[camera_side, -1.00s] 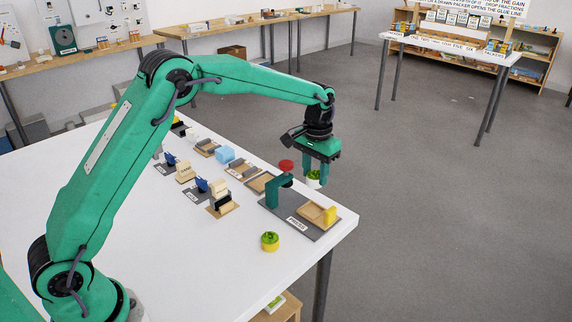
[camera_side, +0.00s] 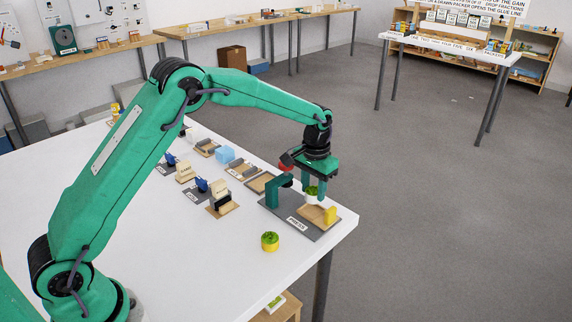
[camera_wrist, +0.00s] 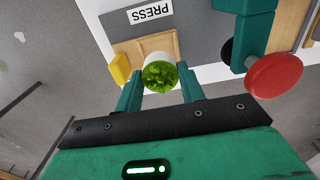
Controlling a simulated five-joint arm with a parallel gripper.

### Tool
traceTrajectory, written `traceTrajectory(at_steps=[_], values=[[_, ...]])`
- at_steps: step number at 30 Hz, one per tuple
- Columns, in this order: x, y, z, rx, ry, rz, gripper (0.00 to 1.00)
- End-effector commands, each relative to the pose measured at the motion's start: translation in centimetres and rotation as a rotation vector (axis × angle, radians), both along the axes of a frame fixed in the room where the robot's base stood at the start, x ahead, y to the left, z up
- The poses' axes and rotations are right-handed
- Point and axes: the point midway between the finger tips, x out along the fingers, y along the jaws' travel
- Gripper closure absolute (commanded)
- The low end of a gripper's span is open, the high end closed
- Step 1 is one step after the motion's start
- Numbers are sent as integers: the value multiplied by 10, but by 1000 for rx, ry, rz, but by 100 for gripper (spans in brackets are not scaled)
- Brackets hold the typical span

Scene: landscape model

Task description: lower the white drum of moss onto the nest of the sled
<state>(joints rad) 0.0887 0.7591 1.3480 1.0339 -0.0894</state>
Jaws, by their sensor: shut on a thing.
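My gripper (camera_side: 313,190) is shut on the white drum of moss (camera_side: 310,199), its fingers on either side of it. The drum is upright, with leafy green moss on top; it also shows between the fingers in the wrist view (camera_wrist: 160,72). The sled (camera_side: 309,213), a light wooden tray with a yellow block (camera_side: 330,215) at one end, lies on the grey press plate. The drum is over the sled, near its far end in the side view. The sled shows behind the drum in the wrist view (camera_wrist: 128,48). The drum hides the nest, and I cannot tell whether they touch.
The green press frame (camera_side: 272,194) with its red knob (camera_side: 287,160) stands close to the left of my gripper. A yellow drum with green moss (camera_side: 270,242) stands in front of the plate. Several small fixtures line the table to the left. The table's right edge is near.

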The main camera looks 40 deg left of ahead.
Motion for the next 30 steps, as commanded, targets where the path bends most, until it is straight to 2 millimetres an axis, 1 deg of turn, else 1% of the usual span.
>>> traceTrajectory(at_steps=[21,30], values=[[0,0,-34,0,1,0,74],[0,0,-39,0,2,0,74]])
